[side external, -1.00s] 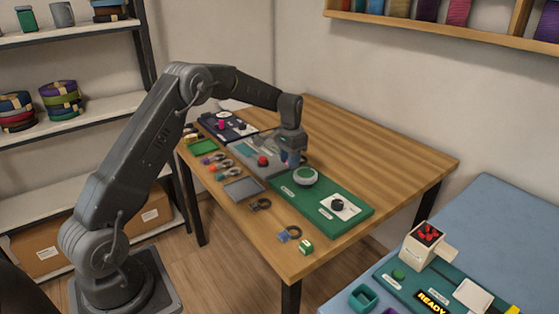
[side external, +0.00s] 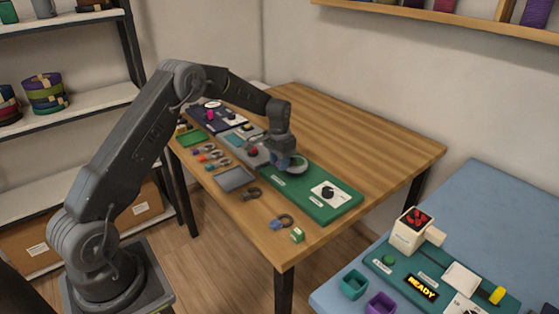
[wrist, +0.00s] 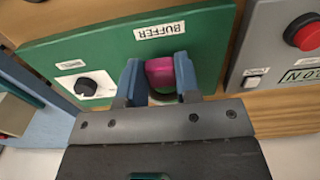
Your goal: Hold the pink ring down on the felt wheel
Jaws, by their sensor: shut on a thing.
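My gripper (wrist: 157,75) is shut on the pink ring (wrist: 160,72), which sits between its two blue fingers in the wrist view. In the side view my gripper (side external: 285,160) is low over the round felt wheel (side external: 299,167) on the green board (side external: 322,205) and partly covers it. In the wrist view only a sliver of the wheel shows under the ring. I cannot tell whether the ring touches it. The pink ring is hidden in the side view.
The board has a dark knob (side external: 328,192) on a white plate and a BUFFER label (wrist: 160,31). A grey board with a red button (wrist: 305,33) adjoins it. The table's back right is clear.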

